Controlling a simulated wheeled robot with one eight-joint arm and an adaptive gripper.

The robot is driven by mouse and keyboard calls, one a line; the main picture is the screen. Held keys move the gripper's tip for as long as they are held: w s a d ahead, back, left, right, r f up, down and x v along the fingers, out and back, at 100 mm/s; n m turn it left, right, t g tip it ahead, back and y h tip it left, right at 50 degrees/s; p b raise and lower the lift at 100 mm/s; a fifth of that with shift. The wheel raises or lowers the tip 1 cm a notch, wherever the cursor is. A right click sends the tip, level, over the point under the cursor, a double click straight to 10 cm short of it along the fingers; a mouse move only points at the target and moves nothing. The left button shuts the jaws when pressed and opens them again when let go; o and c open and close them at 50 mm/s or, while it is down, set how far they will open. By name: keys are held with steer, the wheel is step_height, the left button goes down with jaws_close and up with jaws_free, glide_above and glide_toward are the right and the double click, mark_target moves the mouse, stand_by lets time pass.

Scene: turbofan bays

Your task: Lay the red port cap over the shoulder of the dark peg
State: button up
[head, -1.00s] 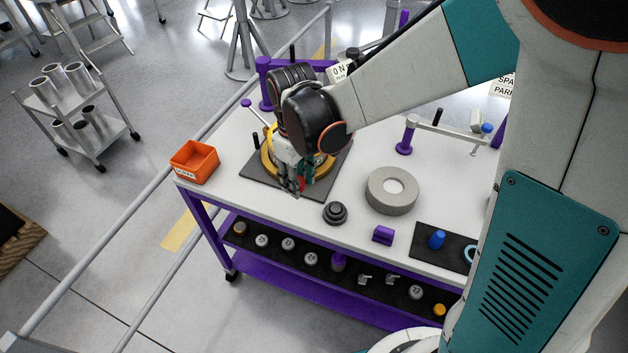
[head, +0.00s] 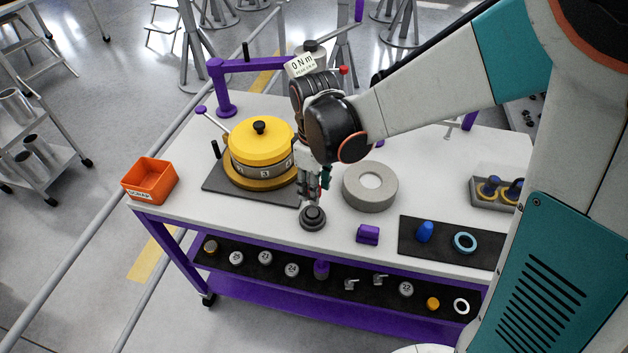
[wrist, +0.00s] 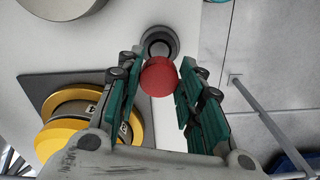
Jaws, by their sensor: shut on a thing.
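The red port cap (wrist: 158,77) is between the fingertips of my gripper (wrist: 160,85), which is shut on it. In the head view my gripper (head: 314,190) points down and mostly hides the cap. The dark peg (head: 313,218) is a round, stepped dark piece on the white table top, just below my fingertips. In the wrist view the dark peg (wrist: 158,43) shows just beyond the cap, with the cap covering its near edge. The cap looks above the peg and apart from it; the exact gap cannot be told.
A yellow-lidded housing (head: 262,143) stands on a dark mat to the left. A grey ring (head: 370,187) lies close on the right, with a purple block (head: 368,234) in front. An orange bin (head: 150,182) is at the left corner. The table's front edge is near.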

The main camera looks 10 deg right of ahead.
mark_target(314, 213)
steer(key=shift+f, duration=0.15)
steer(key=shift+f+b, duration=2.95)
steer(key=shift+f, duration=0.55)
steer(key=shift+f+b, duration=0.35)
steer(key=shift+f, duration=0.05)
steer(key=o, duration=0.8)
steer(key=shift+r, duration=0.1)
